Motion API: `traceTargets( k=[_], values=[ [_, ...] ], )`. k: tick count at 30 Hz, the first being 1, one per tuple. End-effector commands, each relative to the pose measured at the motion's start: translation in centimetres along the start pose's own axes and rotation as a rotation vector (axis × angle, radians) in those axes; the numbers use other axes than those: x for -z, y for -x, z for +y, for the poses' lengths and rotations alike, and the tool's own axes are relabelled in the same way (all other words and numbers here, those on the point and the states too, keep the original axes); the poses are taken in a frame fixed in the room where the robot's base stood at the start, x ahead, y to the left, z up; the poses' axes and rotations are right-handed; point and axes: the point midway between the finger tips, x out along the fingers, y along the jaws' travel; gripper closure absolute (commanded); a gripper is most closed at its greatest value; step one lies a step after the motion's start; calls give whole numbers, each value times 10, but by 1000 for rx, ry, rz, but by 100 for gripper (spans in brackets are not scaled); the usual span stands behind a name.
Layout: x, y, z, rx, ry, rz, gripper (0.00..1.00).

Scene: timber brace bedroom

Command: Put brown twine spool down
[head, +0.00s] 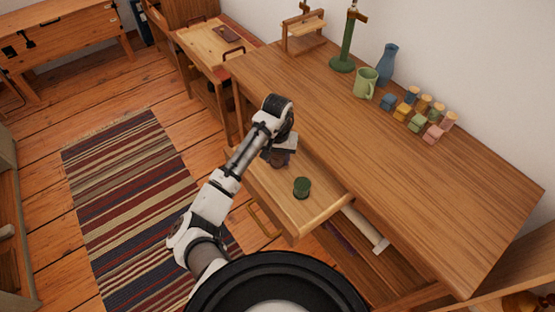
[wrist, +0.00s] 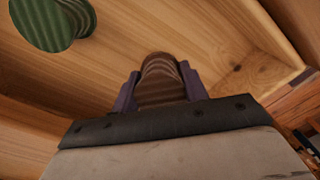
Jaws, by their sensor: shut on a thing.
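The brown twine spool (wrist: 160,80) is between the two purple fingers of my gripper (wrist: 158,93) in the wrist view. My gripper is shut on it. In the head view the brown spool (head: 278,160) shows just below my gripper (head: 279,153), over the left part of the open drawer (head: 318,214). I cannot tell whether the spool touches the drawer floor. A green spool (head: 302,187) stands in the drawer to the right of my gripper. The green spool also shows at the upper left of the wrist view (wrist: 50,22).
The drawer is pulled out from a long wooden desk (head: 370,140). A green mug (head: 366,83), a blue vase (head: 387,65) and several coloured small jars (head: 420,115) stand on the desk's far side. Bare drawer floor surrounds the green spool.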

Motion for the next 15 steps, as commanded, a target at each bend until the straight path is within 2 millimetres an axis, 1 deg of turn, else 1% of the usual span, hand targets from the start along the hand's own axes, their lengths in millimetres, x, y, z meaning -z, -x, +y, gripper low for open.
traceTargets(
  k=[1, 4, 15],
  values=[
    [0, -6, 0, 1, 1, -2, 79],
    [0, -17, 0, 2, 1, -1, 79],
    [0, -22, 0, 0, 1, 1, 79]
  ],
)
